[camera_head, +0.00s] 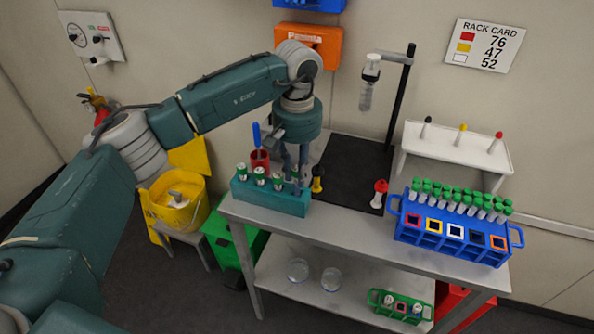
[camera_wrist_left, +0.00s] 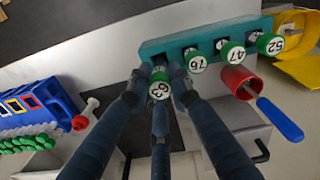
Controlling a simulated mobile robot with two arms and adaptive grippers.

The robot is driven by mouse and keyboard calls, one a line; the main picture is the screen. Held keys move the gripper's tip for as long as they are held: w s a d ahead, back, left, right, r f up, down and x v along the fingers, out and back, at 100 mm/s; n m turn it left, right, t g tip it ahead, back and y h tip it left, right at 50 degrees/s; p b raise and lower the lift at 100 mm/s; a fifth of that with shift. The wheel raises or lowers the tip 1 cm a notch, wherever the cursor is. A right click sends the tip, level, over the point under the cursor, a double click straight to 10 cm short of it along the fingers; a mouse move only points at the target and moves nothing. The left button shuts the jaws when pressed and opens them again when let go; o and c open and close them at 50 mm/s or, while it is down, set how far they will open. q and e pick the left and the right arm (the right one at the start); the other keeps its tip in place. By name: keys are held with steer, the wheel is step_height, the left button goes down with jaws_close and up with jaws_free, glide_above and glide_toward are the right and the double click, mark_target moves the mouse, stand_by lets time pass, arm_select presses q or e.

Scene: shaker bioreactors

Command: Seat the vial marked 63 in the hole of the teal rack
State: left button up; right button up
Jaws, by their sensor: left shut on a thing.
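The teal rack (camera_head: 270,201) stands at the left front edge of the bench; it also shows in the left wrist view (camera_wrist_left: 180,42). Green-capped vials marked 52 (camera_wrist_left: 270,44), 47 (camera_wrist_left: 232,54) and 76 (camera_wrist_left: 196,61) stand in it in a row. My left gripper (camera_head: 297,184) points down over the rack's right end in the head view. It is shut on the vial marked 63 (camera_wrist_left: 159,89), in line with the others at the rack's end. The fingers hide its lower part, so I cannot tell how deep it sits. My right gripper is out of view.
A red cup (camera_head: 260,158) with a blue-handled tool stands behind the rack. A yellow-and-black item (camera_head: 317,180) stands close to the rack's right end. A blue rack (camera_head: 440,240) of green-capped tubes fills the bench's right. A dark mat (camera_head: 352,170) lies between.

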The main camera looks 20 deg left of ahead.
arm_select(q)
steer(key=shift+f+b, duration=0.85)
steer(key=shift+f, duration=0.1)
stand_by(0.7)
steer(key=shift+f+b, duration=0.9)
steer(key=shift+f, duration=0.15)
stand_by(0.8)
steer(key=o, duration=1)
steer(key=shift+r, duration=0.15)
step_height(320, 180, up, 12)
steer(key=shift+d+f, duration=0.1)
